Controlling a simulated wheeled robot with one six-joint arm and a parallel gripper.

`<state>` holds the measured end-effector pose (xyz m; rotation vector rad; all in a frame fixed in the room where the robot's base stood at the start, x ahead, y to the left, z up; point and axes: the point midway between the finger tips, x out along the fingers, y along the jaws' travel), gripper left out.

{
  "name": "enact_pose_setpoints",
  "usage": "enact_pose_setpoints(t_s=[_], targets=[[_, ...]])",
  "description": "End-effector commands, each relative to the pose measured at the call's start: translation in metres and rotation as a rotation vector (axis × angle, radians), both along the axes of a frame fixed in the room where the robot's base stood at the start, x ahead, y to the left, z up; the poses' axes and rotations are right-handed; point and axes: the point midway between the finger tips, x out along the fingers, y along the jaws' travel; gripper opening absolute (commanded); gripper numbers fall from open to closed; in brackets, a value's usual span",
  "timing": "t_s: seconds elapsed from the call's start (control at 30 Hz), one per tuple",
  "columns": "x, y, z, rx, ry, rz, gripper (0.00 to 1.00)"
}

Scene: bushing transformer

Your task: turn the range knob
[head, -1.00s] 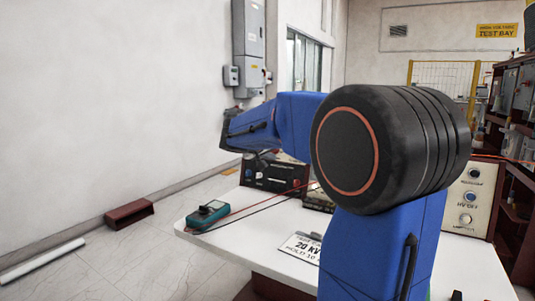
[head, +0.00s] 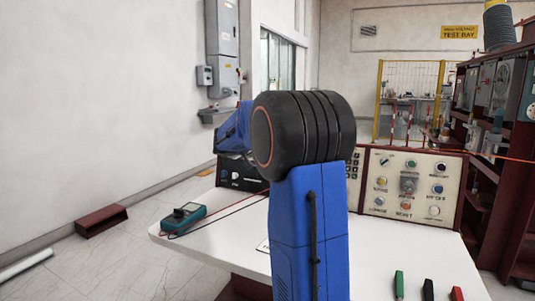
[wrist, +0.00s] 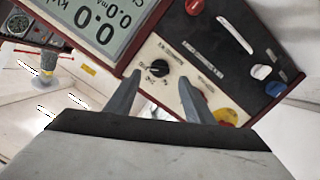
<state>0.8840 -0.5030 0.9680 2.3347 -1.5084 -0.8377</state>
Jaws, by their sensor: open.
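In the wrist view, the black range knob (wrist: 160,68) sits on a cream panel strip below a grey display (wrist: 90,25). Printed marks lie around the knob's left side. My gripper (wrist: 160,79) is open, with one finger to each side just below the knob. The fingers appear apart from it, though depth is hard to judge. In the head view my arm hides my gripper and the knob. A dark instrument (head: 232,176) shows partly behind my arm.
A yellow and red button (wrist: 226,116), a red button (wrist: 194,6) and a blue button (wrist: 275,88) share the panel. On the white table (head: 375,250) lie a teal meter (head: 183,216) and leads. A cream control panel (head: 408,187) stands at the right.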

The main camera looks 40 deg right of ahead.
Motion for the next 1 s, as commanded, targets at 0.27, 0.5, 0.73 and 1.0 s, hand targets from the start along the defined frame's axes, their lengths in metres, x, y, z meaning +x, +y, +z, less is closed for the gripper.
enact_pose_setpoints(t_s=[0.27, 0.5, 0.73, 1.0], targets=[[0.012, -0.037, -0.014, 0.000, 0.001, -0.001, 0.48], [0.016, -0.048, -0.018, 0.000, 0.001, 0.000, 0.48], [0.017, -0.048, -0.018, 0.000, 0.001, 0.000, 0.48], [0.016, -0.048, -0.018, 0.000, 0.001, 0.000, 0.07]])
